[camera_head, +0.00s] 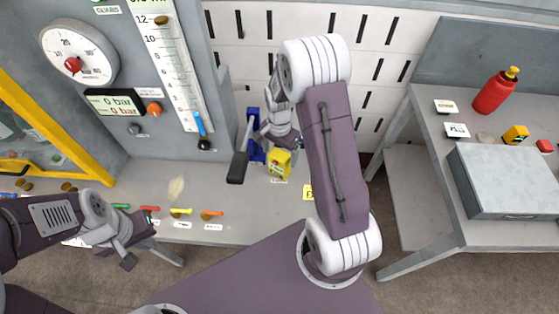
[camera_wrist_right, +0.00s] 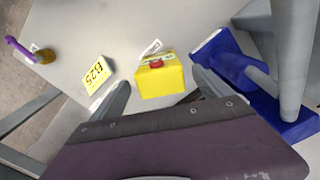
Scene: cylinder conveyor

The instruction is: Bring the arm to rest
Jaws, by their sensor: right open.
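My right gripper (camera_head: 266,150) is open at the workbench, close to a yellow box (camera_head: 279,168). In the right wrist view the yellow box (camera_wrist_right: 160,78), with a red button on it, shows between the open fingers (camera_wrist_right: 160,92); I see no finger touching it. My right arm is stretched forward over the bench. My left gripper (camera_head: 138,246) is at the lower left, by the bench's front edge; its finger gap is not clear.
A blue stand (camera_wrist_right: 245,85) with a grey post is beside the yellow box. A yellow label (camera_wrist_right: 95,73) lies on the bench (camera_head: 240,205). Coloured-handled tools (camera_head: 180,211) lie near its front edge. A second table (camera_head: 432,175) at right holds a grey case (camera_head: 505,180) and red bottle (camera_head: 494,92).

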